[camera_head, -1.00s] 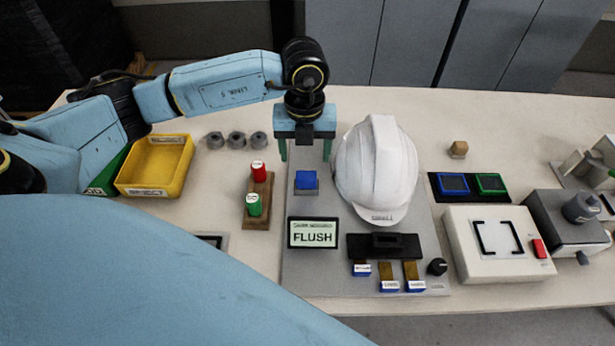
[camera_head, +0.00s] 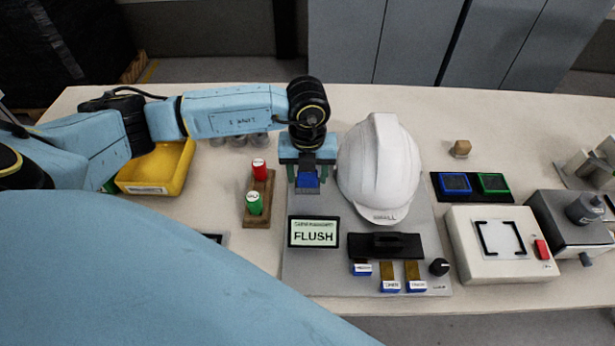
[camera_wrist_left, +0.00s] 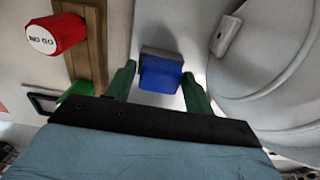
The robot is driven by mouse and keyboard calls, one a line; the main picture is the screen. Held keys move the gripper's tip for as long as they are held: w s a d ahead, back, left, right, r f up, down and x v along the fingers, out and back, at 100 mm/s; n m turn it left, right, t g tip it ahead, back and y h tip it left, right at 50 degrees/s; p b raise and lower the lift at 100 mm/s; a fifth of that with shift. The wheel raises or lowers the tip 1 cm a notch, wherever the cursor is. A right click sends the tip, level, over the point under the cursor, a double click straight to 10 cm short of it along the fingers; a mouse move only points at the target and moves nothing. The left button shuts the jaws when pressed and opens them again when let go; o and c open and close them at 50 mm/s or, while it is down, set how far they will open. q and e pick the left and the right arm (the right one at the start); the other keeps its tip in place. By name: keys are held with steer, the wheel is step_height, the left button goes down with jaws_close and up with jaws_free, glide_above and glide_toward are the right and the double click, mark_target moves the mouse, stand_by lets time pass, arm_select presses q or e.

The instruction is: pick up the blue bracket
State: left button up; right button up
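The blue bracket (camera_head: 307,182) sits on a small grey block on the grey board, just left of the white helmet shell (camera_head: 378,168). In the left wrist view the bracket (camera_wrist_left: 160,75) is between the two green fingers, with a gap on each side. My left gripper (camera_head: 308,174) is open over the bracket and points down, one finger to each side of it. The gripper hides part of the bracket's far side in the head view. The helmet (camera_wrist_left: 265,70) is close beside the right finger in the left wrist view. My right gripper is not in view.
A wooden stand with a red cylinder (camera_head: 259,168) and a green cylinder (camera_head: 254,203) is left of the gripper. A FLUSH display (camera_head: 313,232) stands in front. A yellow bin (camera_head: 160,170) is partly behind my left arm. Blue-ended tabs (camera_head: 390,286) lie near the board's front.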

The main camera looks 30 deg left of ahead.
arm_select(q)
steer(key=c, duration=0.5)
steer(key=shift+c, duration=0.2)
